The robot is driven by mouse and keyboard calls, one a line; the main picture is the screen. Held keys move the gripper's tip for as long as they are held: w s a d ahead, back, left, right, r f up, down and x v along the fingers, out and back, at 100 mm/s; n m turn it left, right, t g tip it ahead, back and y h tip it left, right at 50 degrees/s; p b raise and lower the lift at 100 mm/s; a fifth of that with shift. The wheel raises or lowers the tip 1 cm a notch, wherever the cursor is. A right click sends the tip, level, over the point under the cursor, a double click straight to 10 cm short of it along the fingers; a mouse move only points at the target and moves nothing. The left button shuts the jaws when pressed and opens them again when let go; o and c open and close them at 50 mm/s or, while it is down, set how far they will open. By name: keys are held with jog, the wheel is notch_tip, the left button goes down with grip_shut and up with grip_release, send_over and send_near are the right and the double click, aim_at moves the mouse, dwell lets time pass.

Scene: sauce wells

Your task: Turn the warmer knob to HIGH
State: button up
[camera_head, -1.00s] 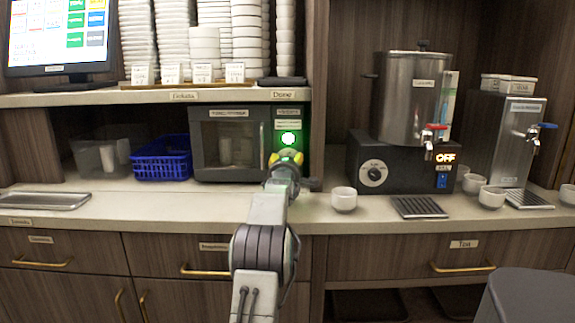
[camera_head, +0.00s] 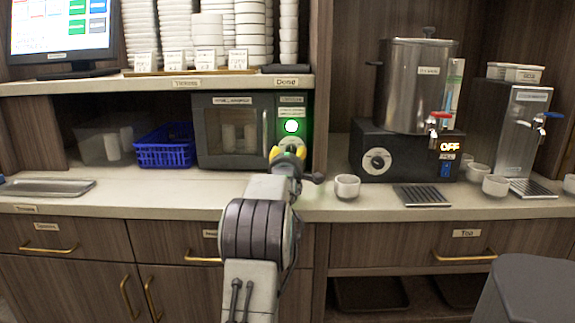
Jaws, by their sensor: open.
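The warmer is a dark box (camera_head: 412,168) on the counter at the right, with a steel urn (camera_head: 416,88) on top. Its round knob (camera_head: 377,161), dark with a light ring, is on the front's left side. The warmer's display (camera_head: 449,146) reads OFF in orange, above a blue switch. The knob's markings are too small to read. My gripper (camera_head: 288,154), with yellow fingertips, is in front of the microwave's right side, well left of the knob. It is open, touches nothing visible, and is partly hidden by my own arm.
A microwave (camera_head: 238,170) with a green lit button stands behind my gripper. A white cup (camera_head: 347,186) sits on the counter left of the drip tray (camera_head: 421,196). A red-handled tap (camera_head: 436,122) hangs from the urn. A blue basket (camera_head: 165,150) is at the left.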

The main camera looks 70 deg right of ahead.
jog(key=shift+v, duration=2.9)
